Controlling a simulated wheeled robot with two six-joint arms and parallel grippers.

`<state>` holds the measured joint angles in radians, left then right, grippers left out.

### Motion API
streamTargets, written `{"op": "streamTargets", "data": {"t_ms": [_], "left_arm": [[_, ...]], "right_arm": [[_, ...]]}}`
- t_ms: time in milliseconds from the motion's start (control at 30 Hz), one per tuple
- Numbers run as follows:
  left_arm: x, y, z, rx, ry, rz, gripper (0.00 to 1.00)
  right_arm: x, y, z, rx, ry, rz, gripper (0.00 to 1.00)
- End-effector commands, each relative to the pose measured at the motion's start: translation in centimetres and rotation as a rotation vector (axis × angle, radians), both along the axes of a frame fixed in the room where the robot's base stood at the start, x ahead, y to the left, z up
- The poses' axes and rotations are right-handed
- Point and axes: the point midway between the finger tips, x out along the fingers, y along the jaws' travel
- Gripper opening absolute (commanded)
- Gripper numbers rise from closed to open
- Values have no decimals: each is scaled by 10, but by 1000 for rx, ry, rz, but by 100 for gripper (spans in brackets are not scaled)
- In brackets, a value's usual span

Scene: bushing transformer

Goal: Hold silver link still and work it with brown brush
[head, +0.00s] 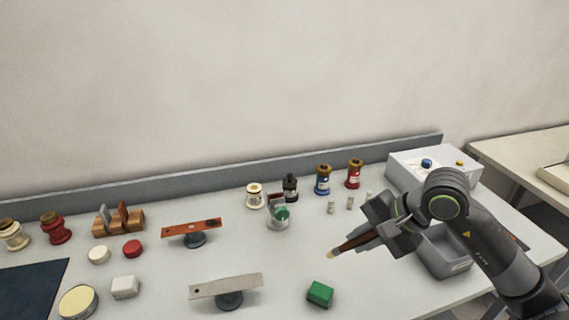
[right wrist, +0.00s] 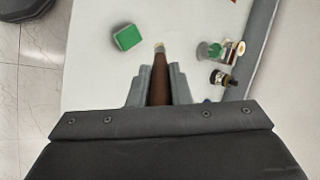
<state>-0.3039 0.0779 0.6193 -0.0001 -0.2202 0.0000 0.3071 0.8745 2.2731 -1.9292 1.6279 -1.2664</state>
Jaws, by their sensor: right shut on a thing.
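The silver link (head: 226,286) is a flat grey bar with a dark hole near its left end. It rests on a dark round stand at the front middle of the table. My right gripper (head: 368,238) is shut on the brown brush (head: 350,243), whose pale tip points left and down. In the right wrist view the brush (right wrist: 159,80) sits between the two fingers, tip forward. The brush is above the table, right of the silver link and apart from it. My left gripper is not in view.
An orange bar (head: 191,228) on a similar stand lies behind the silver link. A green block (head: 320,293) lies right of the link. A clear cup (head: 278,217) and several small spools and bottles stand at the back. A grey tray (head: 445,262) is under my right arm.

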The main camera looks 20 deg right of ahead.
Motion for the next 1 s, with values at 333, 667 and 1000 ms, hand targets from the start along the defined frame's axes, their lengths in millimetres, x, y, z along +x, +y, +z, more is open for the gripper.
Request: {"op": "streamTargets", "data": {"t_ms": [333,667,1000], "left_arm": [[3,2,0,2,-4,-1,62],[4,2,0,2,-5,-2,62],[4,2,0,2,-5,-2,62]], "right_arm": [[0,0,0,0,0,0,0],[-2,8,-4,1,6,47,0],[-21,59,-26,-1,12,414,0]]}}
